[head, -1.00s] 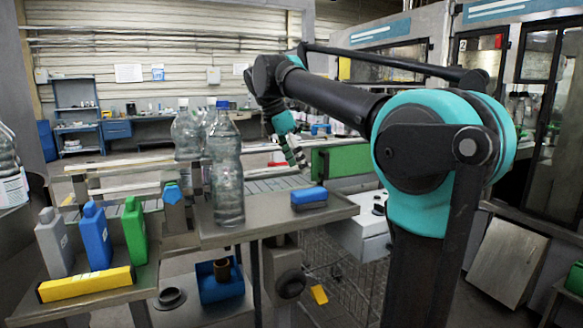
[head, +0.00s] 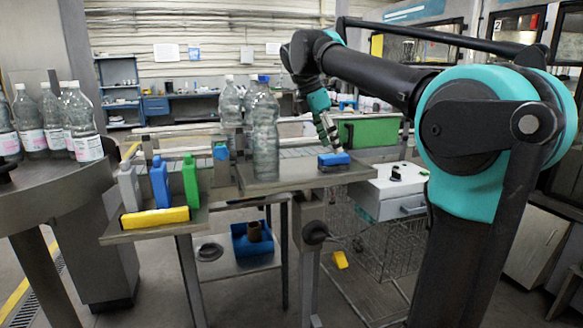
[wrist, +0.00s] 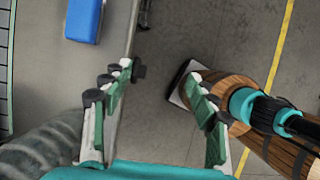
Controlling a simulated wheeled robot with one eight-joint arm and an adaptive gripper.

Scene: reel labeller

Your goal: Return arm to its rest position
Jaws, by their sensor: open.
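My arm reaches up and leftward from its teal shoulder (head: 470,140), its dark upper link bent at a high elbow. My gripper (head: 334,143) hangs down from the forearm and appears just above a blue-topped block (head: 334,160) in the head view. In the wrist view my gripper (wrist: 160,85) is open, with bare floor between its fingers. There the blue block (wrist: 84,20) lies to the left, apart from the fingers. The fingers hold nothing.
Clear bottles (head: 264,135) stand on the metal table (head: 285,182). Grey, blue and green small bottles and a yellow bar (head: 155,217) sit on a lower shelf. A round table (head: 40,195) with several labelled bottles is at left. A wire cart (head: 385,250) stands below.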

